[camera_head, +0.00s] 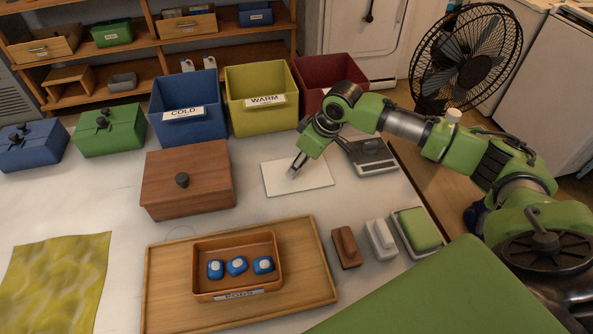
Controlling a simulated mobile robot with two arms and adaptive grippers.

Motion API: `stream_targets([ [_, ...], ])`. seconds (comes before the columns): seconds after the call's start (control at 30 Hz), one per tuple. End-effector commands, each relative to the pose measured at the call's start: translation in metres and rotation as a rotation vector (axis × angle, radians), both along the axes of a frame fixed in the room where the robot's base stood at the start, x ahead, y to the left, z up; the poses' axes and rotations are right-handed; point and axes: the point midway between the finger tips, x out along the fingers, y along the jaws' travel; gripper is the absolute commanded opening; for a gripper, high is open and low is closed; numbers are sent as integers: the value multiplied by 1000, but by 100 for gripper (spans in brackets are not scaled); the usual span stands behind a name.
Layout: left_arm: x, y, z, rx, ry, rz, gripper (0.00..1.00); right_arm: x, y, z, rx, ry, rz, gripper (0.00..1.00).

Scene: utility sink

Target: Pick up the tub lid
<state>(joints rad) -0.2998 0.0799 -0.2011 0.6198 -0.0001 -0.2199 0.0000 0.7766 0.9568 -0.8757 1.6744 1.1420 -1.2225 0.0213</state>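An open orange-brown tub (240,289) holds three blue pods (236,265) and stands on a wooden tray (315,275). No lid is on it. A brown wooden box-like piece with a dark knob on top (187,180) stands behind the tray; I cannot tell whether it is the tub lid or a closed box. My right gripper (295,172) points down over a flat white board (315,178). Its fingers are seen nearly edge-on, and I cannot tell whether they touch the board or are open. Nothing is visibly held. My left gripper is out of view.
Blue (190,112), yellow (262,98) and red (325,85) bins stand behind the board. A grey scale-like device (374,157) is behind my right gripper. A brush (346,247), a white block (381,240) and a green sponge dish (418,230) lie right of the tray. A yellow cloth (58,280) lies left.

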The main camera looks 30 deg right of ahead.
Motion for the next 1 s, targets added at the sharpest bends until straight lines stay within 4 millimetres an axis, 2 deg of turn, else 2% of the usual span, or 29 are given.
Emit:
stream_targets([
  [0.1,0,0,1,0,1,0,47,3,1,-7,-1,0,0,36],
  [0.3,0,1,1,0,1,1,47,3,1,-8,-2,-1,-1,36],
  [0.33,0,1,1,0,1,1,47,3,1,-8,-1,-2,-1,31],
  [0.43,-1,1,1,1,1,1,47,3,1,-8,-1,-2,-1,5],
  [0.47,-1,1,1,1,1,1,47,3,1,-7,-1,-2,-1,0],
  [0.83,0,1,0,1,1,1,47,3,1,-6,-1,-3,-1,0],
  [1.0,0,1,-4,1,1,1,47,4,1,4,0,-4,-1,0],
])
